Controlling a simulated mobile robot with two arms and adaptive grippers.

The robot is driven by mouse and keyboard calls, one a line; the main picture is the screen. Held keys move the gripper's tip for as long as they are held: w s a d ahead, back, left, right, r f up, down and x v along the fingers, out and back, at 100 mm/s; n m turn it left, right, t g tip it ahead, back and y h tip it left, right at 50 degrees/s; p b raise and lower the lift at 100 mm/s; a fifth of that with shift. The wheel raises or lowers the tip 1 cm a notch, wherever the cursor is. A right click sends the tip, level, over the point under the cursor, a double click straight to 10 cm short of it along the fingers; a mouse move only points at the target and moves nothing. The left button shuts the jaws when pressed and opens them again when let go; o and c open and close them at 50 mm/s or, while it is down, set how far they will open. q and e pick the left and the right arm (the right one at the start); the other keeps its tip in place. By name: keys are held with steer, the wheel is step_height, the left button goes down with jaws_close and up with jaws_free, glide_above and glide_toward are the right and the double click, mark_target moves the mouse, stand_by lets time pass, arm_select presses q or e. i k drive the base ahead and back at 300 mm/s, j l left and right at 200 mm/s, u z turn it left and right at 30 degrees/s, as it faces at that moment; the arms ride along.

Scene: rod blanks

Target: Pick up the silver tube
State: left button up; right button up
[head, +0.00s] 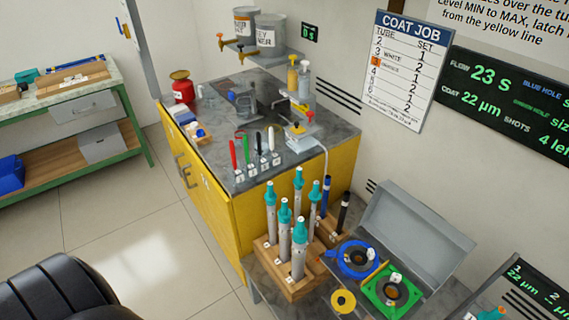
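Several silver tubes with teal caps stand upright in a wooden rack (304,291) at the bottom centre. The front silver tube (299,262) is nearest. Another silver tube (284,232) is just behind it to the left, and two more, silver tube (298,197) and silver tube (314,212), stand farther back. I cannot tell from the picture which one is meant. A blue tube (325,198) and a black tube (342,213) stand at the right of the rack. Neither of my grippers shows in this view.
A blue ring fixture (345,262) and a green fixture (374,300) sit right of the rack by an open grey lid (418,232). A yellow cabinet (220,221) with a cluttered grey top is behind. A green bench (125,119) stands left; the floor between is clear.

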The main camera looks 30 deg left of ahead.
mark_target(284, 215)
steer(key=j+u, duration=0.35)
steer(key=i+j+u, duration=0.1)
steer(key=u, duration=0.3)
steer(key=k, duration=0.55)
steer(key=z, duration=1.35)
